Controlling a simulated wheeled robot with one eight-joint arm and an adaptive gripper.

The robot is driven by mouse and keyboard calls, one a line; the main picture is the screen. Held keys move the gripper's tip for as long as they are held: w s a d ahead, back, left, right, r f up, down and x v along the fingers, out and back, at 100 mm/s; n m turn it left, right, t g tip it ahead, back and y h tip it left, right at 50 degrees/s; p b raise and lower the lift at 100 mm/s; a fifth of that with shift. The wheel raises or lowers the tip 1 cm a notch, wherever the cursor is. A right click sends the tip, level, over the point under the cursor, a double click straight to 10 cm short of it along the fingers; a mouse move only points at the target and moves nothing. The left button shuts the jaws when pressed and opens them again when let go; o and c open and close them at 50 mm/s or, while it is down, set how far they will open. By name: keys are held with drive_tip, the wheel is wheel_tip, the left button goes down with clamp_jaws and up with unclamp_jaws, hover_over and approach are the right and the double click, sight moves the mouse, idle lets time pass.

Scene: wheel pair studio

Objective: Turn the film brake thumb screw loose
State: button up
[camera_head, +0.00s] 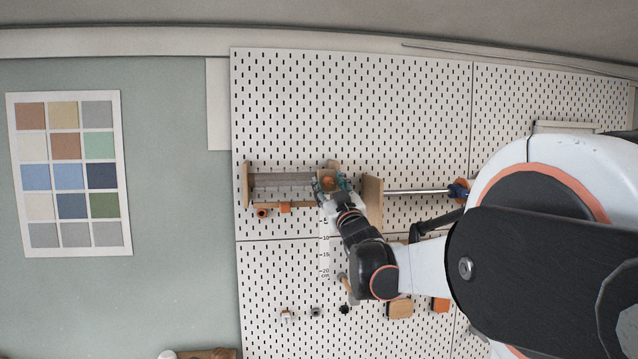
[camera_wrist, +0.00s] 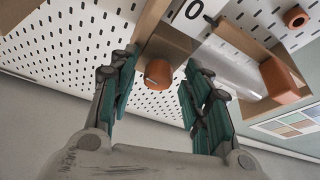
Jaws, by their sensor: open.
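An orange round knob (camera_wrist: 158,74), which looks like the film brake thumb screw, sits on a brown wooden block (camera_wrist: 168,45) in the wrist view. In the head view, orange (camera_head: 328,183) shows at the right end of the film holder, partly hidden by my gripper. My gripper (camera_wrist: 159,66) is open, with one teal finger on each side of the knob and visible gaps to both. It also shows in the head view (camera_head: 334,186) at the wooden holder on the pegboard. Whether the fingertips reach past the knob's face is hard to tell.
A clear film roll (camera_head: 283,182) spans the holder to the left, and shows beside the right finger (camera_wrist: 228,66). An orange block (camera_wrist: 280,80) and an orange ring (camera_wrist: 295,17) are near it. A metal rod (camera_head: 415,192) runs right of an upright wooden panel (camera_head: 373,200).

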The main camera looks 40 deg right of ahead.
drive_tip(key=shift+s+r, duration=0.1)
drive_tip(key=shift+s, duration=0.05)
drive_tip(key=shift+c, duration=0.7)
clamp_jaws()
drive_tip(key=shift+n, duration=0.4)
drive_tip(key=n+y, duration=0.1)
drive_tip(key=n, duration=0.2)
drive_tip(key=n+y, duration=0.2)
drive_tip(key=n, duration=0.1)
drive_tip(key=shift+s+d, duration=0.1)
drive_tip(key=shift+d, duration=0.1)
drive_tip(key=n, duration=0.2)
drive_tip(key=n+g+y, duration=0.1)
drive_tip(key=n, duration=0.1)
drive_tip(key=n+y, duration=0.1)
drive_tip(key=n, duration=0.1)
drive_tip(key=shift+r+n, duration=0.25)
drive_tip(key=shift+n, duration=0.05)
drive_tip(key=n+g+y+p, duration=0.1)
drive_tip(key=n+g, duration=0.1)
drive_tip(key=n, duration=0.2)
drive_tip(key=shift+r+n, duration=0.15)
drive_tip(key=shift+n, duration=0.15)
drive_tip(key=n+g+p, duration=0.1)
drive_tip(key=n, duration=0.3)
drive_tip(key=shift+g, duration=0.4)
drive_tip(key=shift+n, duration=0.3)
